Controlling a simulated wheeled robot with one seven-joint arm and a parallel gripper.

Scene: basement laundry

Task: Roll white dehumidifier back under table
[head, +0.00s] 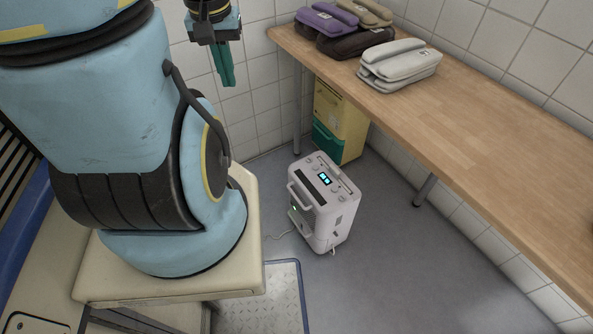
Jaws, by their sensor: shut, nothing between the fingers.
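The white dehumidifier (326,205) stands upright on the grey floor in the middle of the head view. It has a handle on its left side, a lit blue display on top and a pale cord on the floor beside it. The wooden table (490,130) runs along the wall to the right. The dehumidifier is in front of the table's left end, clear of the tabletop in the picture. My gripper (227,80) is at the top, above and to the left of the dehumidifier, apart from it. Its fingers are shut and empty, pointing down.
A yellow and green box (340,118) stands under the table's left end, just behind the dehumidifier. Table legs (425,189) stand at the left end and farther right. The floor (420,270) right of the dehumidifier is clear.

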